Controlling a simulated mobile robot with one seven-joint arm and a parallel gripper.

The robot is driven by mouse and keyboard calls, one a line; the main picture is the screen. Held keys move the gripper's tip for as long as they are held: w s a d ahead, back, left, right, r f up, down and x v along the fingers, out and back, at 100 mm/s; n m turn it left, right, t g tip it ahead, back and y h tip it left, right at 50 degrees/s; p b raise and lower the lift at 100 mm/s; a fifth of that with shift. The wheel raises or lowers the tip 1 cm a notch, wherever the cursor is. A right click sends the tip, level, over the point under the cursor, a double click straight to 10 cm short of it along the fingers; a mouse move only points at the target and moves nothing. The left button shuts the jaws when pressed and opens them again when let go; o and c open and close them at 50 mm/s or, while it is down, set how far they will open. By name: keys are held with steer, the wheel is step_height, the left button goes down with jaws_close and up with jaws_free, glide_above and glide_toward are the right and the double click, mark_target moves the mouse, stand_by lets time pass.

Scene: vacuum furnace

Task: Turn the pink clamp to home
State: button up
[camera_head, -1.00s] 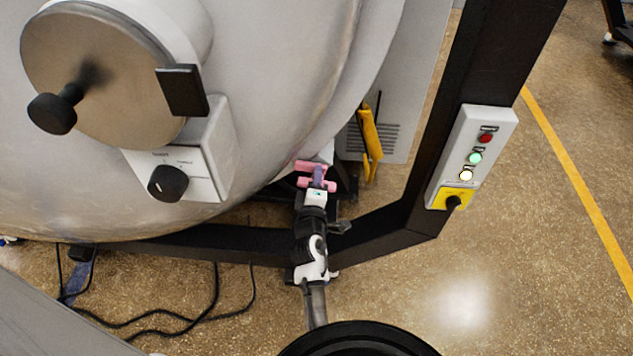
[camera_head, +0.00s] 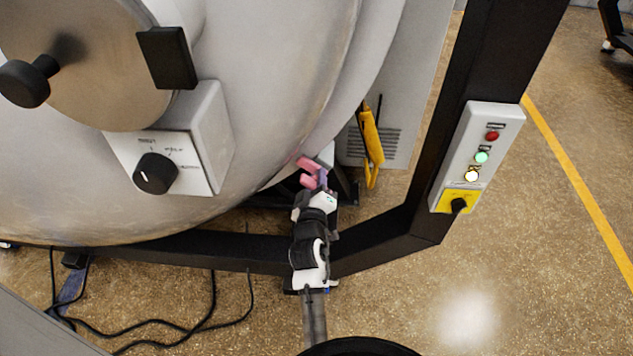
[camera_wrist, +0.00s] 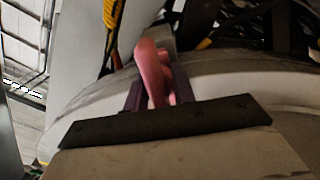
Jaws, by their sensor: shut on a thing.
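The pink clamp (camera_head: 308,174) sits at the lower right rim of the big grey furnace drum (camera_head: 290,110). It also shows in the wrist view (camera_wrist: 152,72), where it stands between the two dark purple fingers. My gripper (camera_head: 321,180) is at the clamp, coming from below, and is shut on it. In the wrist view my gripper (camera_wrist: 158,88) covers the clamp's lower part. The clamp looks tilted in the head view, and its mount is partly hidden behind my gripper.
A yellow handle (camera_head: 371,140) hangs just right of the clamp. A black frame (camera_head: 430,200) runs beneath and to the right, carrying a control box (camera_head: 478,155). A knob box (camera_head: 165,165) juts from the drum at left. Black cables (camera_head: 190,325) lie on the floor.

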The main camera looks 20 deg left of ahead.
steer(key=shift+r, duration=0.15)
steer(key=o, duration=0.7)
steer(key=shift+c, duration=0.2)
steer(key=shift+o, duration=0.2)
steer(key=shift+s, duration=0.1)
